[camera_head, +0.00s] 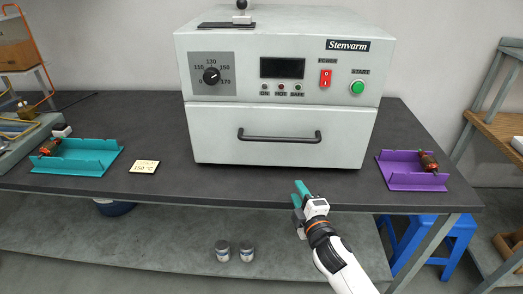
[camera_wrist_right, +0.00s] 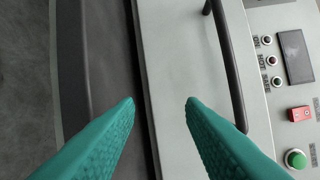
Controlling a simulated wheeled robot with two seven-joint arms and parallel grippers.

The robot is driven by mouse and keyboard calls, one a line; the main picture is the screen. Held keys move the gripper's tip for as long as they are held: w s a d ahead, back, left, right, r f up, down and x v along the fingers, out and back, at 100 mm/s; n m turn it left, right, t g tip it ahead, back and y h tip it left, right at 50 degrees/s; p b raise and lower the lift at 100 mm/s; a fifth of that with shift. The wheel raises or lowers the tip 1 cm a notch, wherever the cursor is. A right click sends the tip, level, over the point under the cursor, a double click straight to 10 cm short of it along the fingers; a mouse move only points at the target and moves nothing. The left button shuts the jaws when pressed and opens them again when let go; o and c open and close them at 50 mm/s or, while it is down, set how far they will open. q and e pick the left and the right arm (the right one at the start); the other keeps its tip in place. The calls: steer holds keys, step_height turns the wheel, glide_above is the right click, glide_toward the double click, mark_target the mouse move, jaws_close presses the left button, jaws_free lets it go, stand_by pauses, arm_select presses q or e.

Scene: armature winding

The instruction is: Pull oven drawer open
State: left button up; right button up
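The white oven (camera_head: 282,62) stands on the dark table. Its drawer (camera_head: 222,150) is closed, with a dark bar handle (camera_head: 279,138) across its front. My right gripper (camera_head: 299,188) is in front of and below the drawer, near the table's front edge. In the right wrist view its teal fingers (camera_wrist_right: 160,102) are spread apart with nothing between them. The drawer front (camera_wrist_right: 178,60) lies ahead of them, and the handle (camera_wrist_right: 228,65) is beyond the right-hand finger, apart from the grip. My left gripper is not in view.
A teal tray (camera_head: 75,160) with a copper-coloured armature (camera_head: 50,147) and a note card (camera_head: 144,167) lie to the left. A purple tray (camera_head: 410,180) with another armature (camera_head: 428,161) is to the right. The table (camera_head: 215,183) is clear before the drawer.

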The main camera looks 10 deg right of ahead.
mark_target(275, 139)
step_height(275, 139, up, 8)
steer(key=w+a+n+t+y, duration=0.1)
steer(key=a+n+t+y, duration=0.1)
steer(key=n, duration=0.2)
steer(key=w, duration=0.4)
steer(key=w+a+r, duration=0.1)
steer(key=w, duration=0.2)
steer(key=w+r+p, duration=0.1)
steer(key=w, duration=0.3)
steer(key=shift+w+a, duration=0.3)
jaws_close()
